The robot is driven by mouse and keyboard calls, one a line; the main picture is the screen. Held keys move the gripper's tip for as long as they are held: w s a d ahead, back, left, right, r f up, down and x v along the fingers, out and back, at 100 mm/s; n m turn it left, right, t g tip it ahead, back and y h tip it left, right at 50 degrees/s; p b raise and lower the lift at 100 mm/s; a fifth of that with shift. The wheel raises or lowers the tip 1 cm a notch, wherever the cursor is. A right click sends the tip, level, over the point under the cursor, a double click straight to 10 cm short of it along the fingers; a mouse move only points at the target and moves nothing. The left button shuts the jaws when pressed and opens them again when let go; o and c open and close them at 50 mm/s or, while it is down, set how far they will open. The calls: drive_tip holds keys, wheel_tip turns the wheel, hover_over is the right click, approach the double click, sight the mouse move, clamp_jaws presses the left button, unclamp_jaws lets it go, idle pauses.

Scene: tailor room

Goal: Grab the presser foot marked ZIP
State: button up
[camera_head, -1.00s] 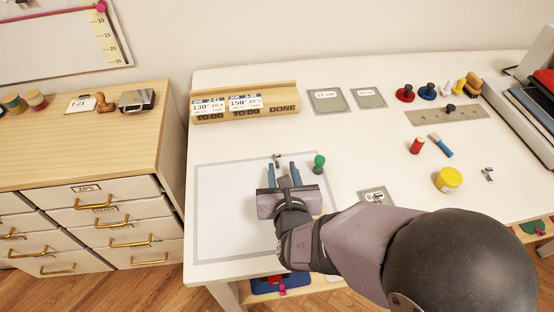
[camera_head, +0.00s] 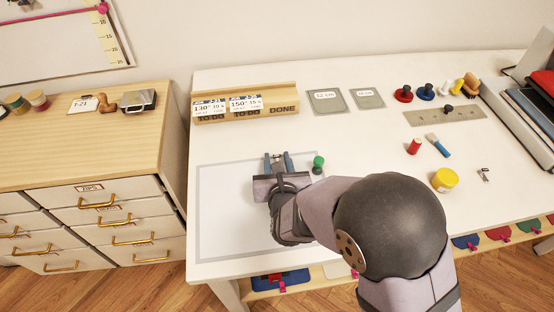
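My gripper (camera_head: 277,157) points toward the back of the white table, over the outlined mat (camera_head: 225,218). Its two blue fingers are apart, so it is open. A small metal piece (camera_head: 277,157), which looks like a presser foot, shows between the fingertips; I cannot tell whether either finger touches it. Another small metal piece (camera_head: 485,174) lies at the table's right. No ZIP mark is legible on either piece.
A green-topped spool or stamp (camera_head: 318,163) stands close to the right of my gripper. A wooden rack with cards (camera_head: 245,103) is behind. A red spool (camera_head: 414,146), brush (camera_head: 439,145) and yellow jar (camera_head: 444,180) stand right. My arm covers the table's front middle.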

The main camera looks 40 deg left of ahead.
drive_tip(key=shift+c, duration=0.5)
clamp_jaws()
drive_tip(key=shift+r, duration=0.2)
wheel_tip(320, 180, up, 18)
drive_tip(key=p, duration=0.1)
drive_tip(key=shift+f, duration=0.15)
